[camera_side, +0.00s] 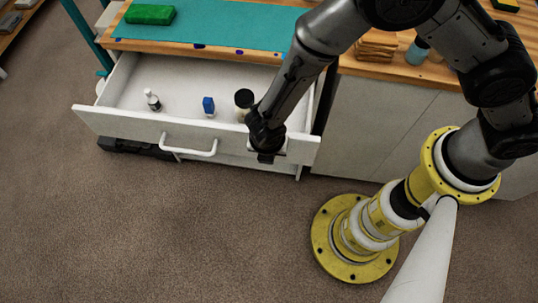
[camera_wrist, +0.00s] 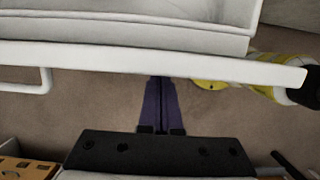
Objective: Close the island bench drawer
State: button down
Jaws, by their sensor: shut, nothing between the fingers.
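The island bench drawer is pulled open, with its white front panel (camera_side: 120,124) standing well out from the bench. Its white bar handle (camera_side: 190,147) is left of my gripper (camera_side: 266,157). My gripper is shut and empty, low by the right part of the front panel. In the wrist view, the shut dark fingers (camera_wrist: 161,105) show against the floor, just outside the drawer front's edge (camera_wrist: 150,59). The handle (camera_wrist: 30,80) is at the left there. I cannot tell whether the fingers touch the panel.
Inside the drawer are a white bottle with a dark cap (camera_side: 152,100), a small blue item (camera_side: 208,106) and a dark-lidded jar (camera_side: 243,104). The wooden benchtop (camera_side: 350,66) carries a teal mat (camera_side: 220,28) and a green block (camera_side: 150,14). Floor in front is clear at left.

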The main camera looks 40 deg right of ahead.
jog(key=w+d, duration=1.4)
jog(key=shift+w+d, duration=0.4)
